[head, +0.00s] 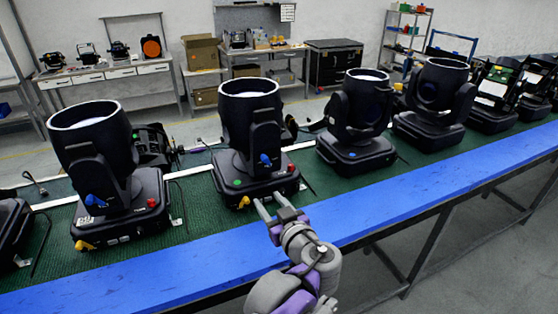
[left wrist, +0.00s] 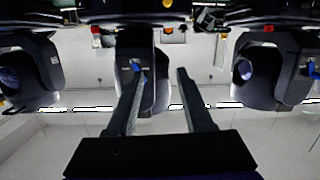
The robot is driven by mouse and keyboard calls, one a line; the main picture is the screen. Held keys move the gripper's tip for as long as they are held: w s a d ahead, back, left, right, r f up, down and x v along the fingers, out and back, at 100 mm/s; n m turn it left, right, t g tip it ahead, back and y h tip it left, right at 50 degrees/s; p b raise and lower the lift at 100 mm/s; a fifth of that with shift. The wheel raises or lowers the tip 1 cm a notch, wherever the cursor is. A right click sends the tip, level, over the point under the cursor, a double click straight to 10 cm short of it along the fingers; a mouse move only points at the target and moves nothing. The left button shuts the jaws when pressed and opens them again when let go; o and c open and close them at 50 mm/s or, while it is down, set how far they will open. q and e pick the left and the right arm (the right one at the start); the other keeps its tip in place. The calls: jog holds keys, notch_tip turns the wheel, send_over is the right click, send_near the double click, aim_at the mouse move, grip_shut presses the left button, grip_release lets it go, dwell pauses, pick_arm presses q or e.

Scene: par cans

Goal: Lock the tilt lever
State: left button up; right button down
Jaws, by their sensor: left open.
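A black par can (head: 250,110) stands on the green mat in front of my left gripper, its head pointing up. A small blue lever (head: 265,160) sits on the near yoke arm. In the upside-down left wrist view, the blue lever (left wrist: 136,66) shows by the tip of the left-hand finger; I cannot tell if they touch. My left gripper (head: 268,198) is open with nothing between its fingers, and its fingers also show in the left wrist view (left wrist: 160,73). A yellow lever (head: 244,202) and a red knob (head: 291,168) are on the base. My right gripper is out of view.
Another par can (head: 90,150) with a blue lever (head: 95,203) stands to the left. More lights (head: 355,115) line the bench to the right. The blue front edge (head: 400,187) of the bench is clear. A work table (head: 110,73) stands behind.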

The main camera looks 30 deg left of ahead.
aim_at(266, 161)
pick_arm(q)
jog(key=w+d+r+n+t+y, duration=0.1)
jog(key=w+d+r, duration=0.1)
jog(key=w+r, duration=0.15)
jog(key=shift+t, duration=0.3)
jog(key=x, duration=1)
jog(key=shift+s+a+p, duration=0.15)
jog(key=shift+a+p, duration=0.05)
jog(key=shift+p, duration=0.1)
grip_shut()
